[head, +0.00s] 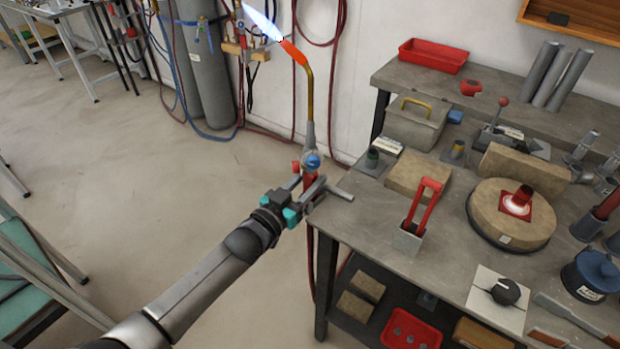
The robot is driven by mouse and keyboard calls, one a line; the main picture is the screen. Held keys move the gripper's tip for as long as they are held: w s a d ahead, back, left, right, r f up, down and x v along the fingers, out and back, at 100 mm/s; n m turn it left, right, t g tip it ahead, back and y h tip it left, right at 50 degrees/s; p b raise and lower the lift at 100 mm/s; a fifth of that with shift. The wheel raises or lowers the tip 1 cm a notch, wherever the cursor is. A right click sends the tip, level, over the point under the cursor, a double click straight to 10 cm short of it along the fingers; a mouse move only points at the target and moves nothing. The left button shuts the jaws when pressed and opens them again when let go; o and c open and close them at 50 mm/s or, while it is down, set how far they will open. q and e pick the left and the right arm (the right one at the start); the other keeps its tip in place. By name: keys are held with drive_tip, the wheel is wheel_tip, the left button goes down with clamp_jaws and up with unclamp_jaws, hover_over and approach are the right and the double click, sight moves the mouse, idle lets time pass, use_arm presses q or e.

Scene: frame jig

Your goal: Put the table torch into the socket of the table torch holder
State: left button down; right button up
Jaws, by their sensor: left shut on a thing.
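The table torch (309,105) is upright in my left gripper (310,187), just off the left edge of the workbench. It has a brass neck, an orange tip and a blue knob, and a blue-white flame burns at the tip, pointing up and left. The gripper is shut on its lower body, and the fingers hide part of the grip. What looks like the table torch holder (411,239), a grey block with a red upright fork, stands near the bench's front left edge, right of the gripper. Its socket is hard to make out. My right gripper is out of view.
On the workbench (440,260), a round firebrick (488,222) carries a glowing red piece (518,203). Hoses and grey cylinders (203,70) are behind the torch.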

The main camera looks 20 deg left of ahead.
use_arm(q)
drive_tip(key=shift+f+b, duration=0.25)
drive_tip(key=shift+b, duration=0.05)
idle(0.5)
drive_tip(key=shift+c, duration=2.4)
unclamp_jaws()
drive_tip(key=shift+f, duration=0.1)
drive_tip(key=shift+o, duration=0.4)
drive_tip(key=shift+f, duration=0.25)
drive_tip(key=p+v, duration=0.3)
drive_tip(key=v, duration=1.2)
drive_tip(key=shift+s+r, duration=0.15)
drive_tip(key=shift+r, duration=0.1)
